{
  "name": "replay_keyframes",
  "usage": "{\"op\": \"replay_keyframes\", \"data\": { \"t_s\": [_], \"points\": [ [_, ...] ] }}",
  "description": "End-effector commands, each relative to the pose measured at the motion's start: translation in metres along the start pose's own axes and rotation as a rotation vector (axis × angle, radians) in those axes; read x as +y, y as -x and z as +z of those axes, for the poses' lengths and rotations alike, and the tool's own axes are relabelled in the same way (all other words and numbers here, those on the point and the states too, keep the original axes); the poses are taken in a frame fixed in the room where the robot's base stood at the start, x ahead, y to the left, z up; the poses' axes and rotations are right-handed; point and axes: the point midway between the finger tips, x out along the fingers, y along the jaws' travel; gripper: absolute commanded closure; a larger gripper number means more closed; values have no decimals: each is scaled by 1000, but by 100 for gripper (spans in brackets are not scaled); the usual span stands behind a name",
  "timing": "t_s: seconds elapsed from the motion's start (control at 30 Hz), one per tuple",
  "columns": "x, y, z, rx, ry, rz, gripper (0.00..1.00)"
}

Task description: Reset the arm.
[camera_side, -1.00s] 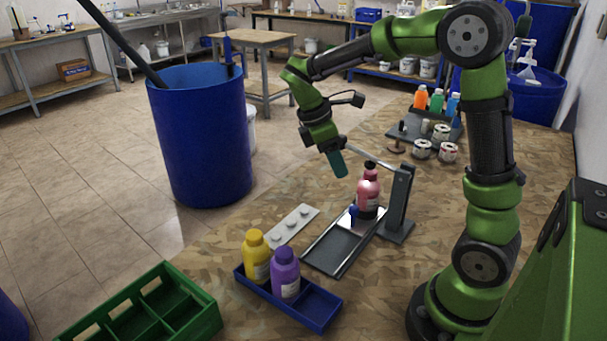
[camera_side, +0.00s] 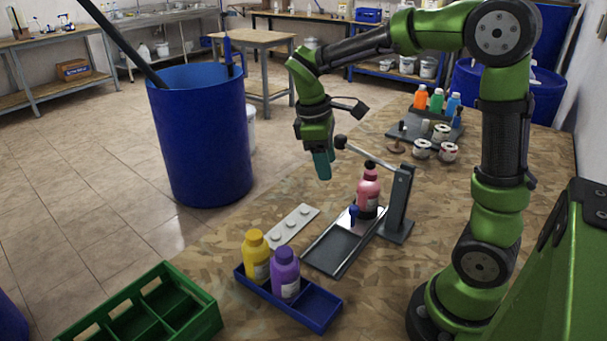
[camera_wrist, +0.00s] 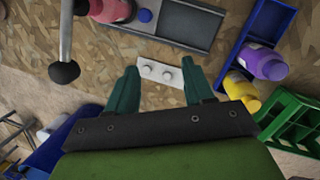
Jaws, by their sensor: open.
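My gripper (camera_side: 321,165) hangs in the air above the wooden table, fingers pointing down, left of the lever press. In the wrist view its two teal fingers (camera_wrist: 160,92) stand apart with nothing between them. Beyond the fingertips lies a white strip with round caps (camera_wrist: 158,73), also in the side view (camera_side: 292,226). A pink bottle (camera_side: 368,193) stands upright on the press's grey plate, beside a small blue piece (camera_side: 354,214). A yellow bottle (camera_side: 256,258) and a purple bottle (camera_side: 286,273) stand in a blue tray (camera_side: 320,311).
The lever press (camera_side: 399,205) has a ball-ended arm close to my gripper's right. A green crate (camera_side: 190,325) sits at the front left. A large blue drum (camera_side: 200,135) stands beyond the table. Orange, green and blue bottles (camera_side: 437,101) and several tins (camera_side: 422,149) stand at the back.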

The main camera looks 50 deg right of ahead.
Motion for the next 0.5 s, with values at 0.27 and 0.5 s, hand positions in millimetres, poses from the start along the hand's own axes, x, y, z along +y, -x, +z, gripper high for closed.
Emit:
{"op": "replay_keyframes", "data": {
  "t_s": [0.27,0.5],
  "points": [
    [-70,24,22,416,-523,-146,48],
    [-114,40,47,692,-790,-321,48]
  ]
}}
